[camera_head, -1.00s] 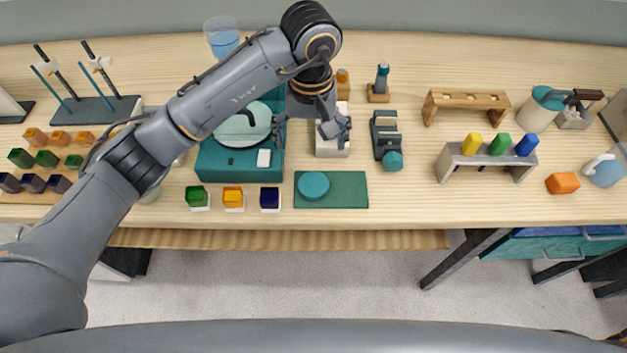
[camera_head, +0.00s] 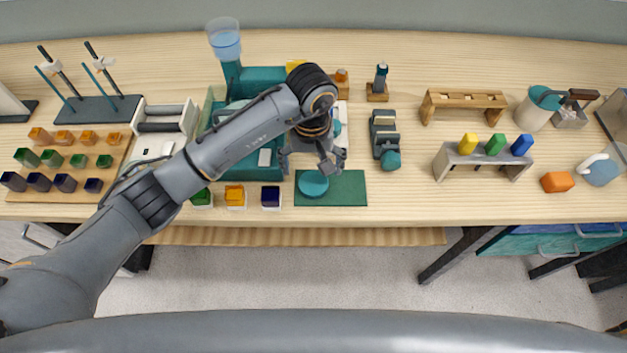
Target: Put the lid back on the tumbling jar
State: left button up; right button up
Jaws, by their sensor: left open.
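A round teal lid (camera_head: 312,184) lies flat on a dark green mat (camera_head: 348,188) near the front edge of the bench. My left gripper (camera_head: 313,166) is open and empty, with its fingers spread just behind and above the lid in the picture. Its height over the lid is hard to judge. A white stand with two dark rollers (camera_head: 160,127) is at the left, partly covered by my left arm. I cannot clearly make out the tumbling jar; my arm hides part of the bench there. My right gripper is not in view.
Coloured glass cubes (camera_head: 270,197) stand left of the mat. A teal machine (camera_head: 262,78) with a clear cup is behind my arm. A dark clamp-like tool (camera_head: 384,137) stands right of the gripper. A grey rack (camera_head: 487,160) holds coloured pieces. Bench right of the mat is clear.

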aim_at(313, 182)
pick_arm(q)
jog(key=shift+f, duration=0.1)
notch_tip(313, 182, down, 4)
jog(key=p, duration=0.2)
jog(key=shift+d+f+p, duration=0.15)
jog(key=shift+p, duration=0.15)
jog(key=shift+f, duration=0.35)
jog(key=c, duration=0.8)
